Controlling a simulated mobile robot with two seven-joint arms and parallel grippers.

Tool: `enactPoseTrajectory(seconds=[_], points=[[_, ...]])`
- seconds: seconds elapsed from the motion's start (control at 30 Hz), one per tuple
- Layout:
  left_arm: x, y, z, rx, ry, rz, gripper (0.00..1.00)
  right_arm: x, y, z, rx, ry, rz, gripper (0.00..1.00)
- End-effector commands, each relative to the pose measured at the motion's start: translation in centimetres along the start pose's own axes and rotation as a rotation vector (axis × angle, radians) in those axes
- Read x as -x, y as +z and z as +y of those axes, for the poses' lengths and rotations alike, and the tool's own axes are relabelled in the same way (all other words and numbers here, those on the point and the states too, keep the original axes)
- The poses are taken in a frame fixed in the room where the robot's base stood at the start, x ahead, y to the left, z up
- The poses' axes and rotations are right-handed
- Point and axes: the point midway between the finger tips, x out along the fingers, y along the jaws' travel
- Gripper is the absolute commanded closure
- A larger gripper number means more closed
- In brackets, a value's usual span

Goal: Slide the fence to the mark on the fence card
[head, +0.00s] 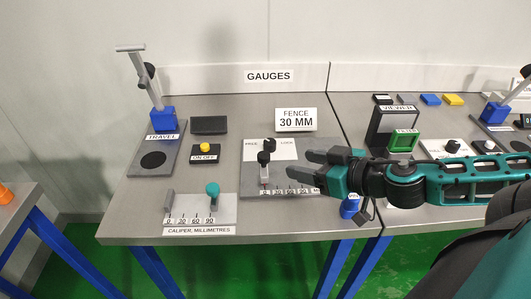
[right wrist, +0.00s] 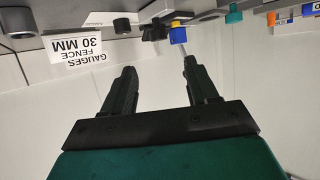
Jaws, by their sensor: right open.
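The fence card (head: 296,120) reads "FENCE 30 MM" and stands at the back of the grey table. It shows upside down in the right wrist view (right wrist: 75,50). In front of it is the fence gauge plate (head: 250,178), with FREE and LOCK labels, a small black lever (head: 270,145) near LOCK and a millimetre scale. The fence's black knob (head: 264,158) stands at the scale's left end, near 0. My right gripper (head: 303,169) is open and empty, right of the knob and apart from it, covering part of the plate. Its fingers also show in the right wrist view (right wrist: 160,72).
A caliper plate (head: 190,222) with a teal knob (head: 212,189) lies at the front left. A travel stand (head: 160,118), an ON OFF button (head: 205,149) and a dark tray (head: 209,125) are behind it. A viewer box (head: 388,128) stands right.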

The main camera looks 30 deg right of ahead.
Motion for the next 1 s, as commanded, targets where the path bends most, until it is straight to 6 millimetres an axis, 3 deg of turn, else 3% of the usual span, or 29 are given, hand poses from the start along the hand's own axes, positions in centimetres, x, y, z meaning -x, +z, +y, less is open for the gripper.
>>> enactPoseTrajectory(seconds=[0.17,0.87,1.0], points=[[0.1,0.3,0.2,0.003,0.003,-0.006,0.57,-1.6,-0.2,0.1,0.012,-0.001,0.005,0.42],[-0.4,-0.2,-0.1,0.002,-0.004,0.009,0.57,-4.1,-0.3,0.2,0.007,0.005,0.007,0.42],[-1.1,0.6,-0.1,0.002,-0.005,0.011,0.57,-5.1,0.0,0.2,0.005,0.005,0.009,0.42]])
